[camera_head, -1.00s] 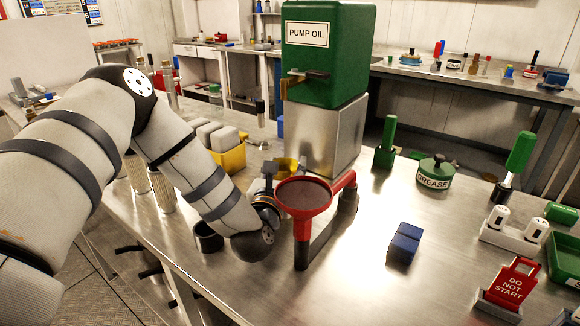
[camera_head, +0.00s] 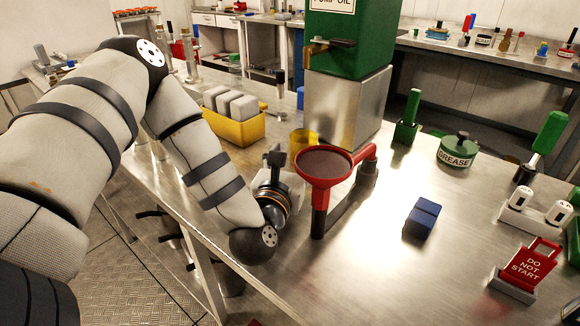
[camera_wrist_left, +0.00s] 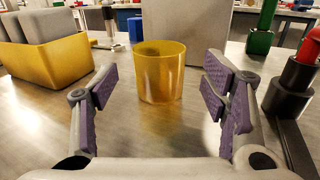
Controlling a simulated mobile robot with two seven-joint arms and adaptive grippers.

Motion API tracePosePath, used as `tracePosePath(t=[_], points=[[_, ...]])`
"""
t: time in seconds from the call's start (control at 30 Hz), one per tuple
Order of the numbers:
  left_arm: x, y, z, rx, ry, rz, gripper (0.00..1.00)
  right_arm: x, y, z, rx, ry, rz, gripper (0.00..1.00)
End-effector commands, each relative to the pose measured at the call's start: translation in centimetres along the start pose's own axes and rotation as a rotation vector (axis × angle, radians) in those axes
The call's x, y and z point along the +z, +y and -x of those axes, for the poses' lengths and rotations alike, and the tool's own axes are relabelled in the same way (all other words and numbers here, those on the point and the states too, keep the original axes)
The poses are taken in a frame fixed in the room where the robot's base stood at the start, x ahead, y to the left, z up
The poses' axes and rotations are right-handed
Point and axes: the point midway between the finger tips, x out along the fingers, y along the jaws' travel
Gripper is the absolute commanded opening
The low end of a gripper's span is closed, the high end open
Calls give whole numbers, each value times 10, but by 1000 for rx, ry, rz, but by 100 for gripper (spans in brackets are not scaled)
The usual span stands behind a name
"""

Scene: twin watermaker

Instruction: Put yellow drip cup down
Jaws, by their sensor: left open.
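The yellow drip cup (camera_wrist_left: 159,72) stands upright on the steel table in the left wrist view, just beyond my fingertips. My right gripper is not in view.
The red funnel (camera_head: 323,166) on its stand is close to the right of my left wrist. A yellow tray (camera_head: 235,128) with grey blocks is left of the cup. The pump oil tank (camera_head: 343,40) on its metal block (camera_head: 345,105) is behind. A blue block (camera_head: 421,218) lies to the right.

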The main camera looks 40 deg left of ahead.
Motion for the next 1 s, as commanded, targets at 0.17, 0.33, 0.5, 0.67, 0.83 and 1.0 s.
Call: tracePosePath(t=[0.17,0.33,0.5,0.67,0.83,1.0], points=[[-1,0,32,-1,2,1,68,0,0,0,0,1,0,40],[0,0,49,0,1,0,68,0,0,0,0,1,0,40],[0,0,52,1,-1,0,68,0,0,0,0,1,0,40],[0,0,52,1,-1,0,68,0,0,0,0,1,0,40],[0,0,52,1,-1,0,68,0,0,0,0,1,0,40],[0,0,52,1,-1,0,68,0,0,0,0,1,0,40]])
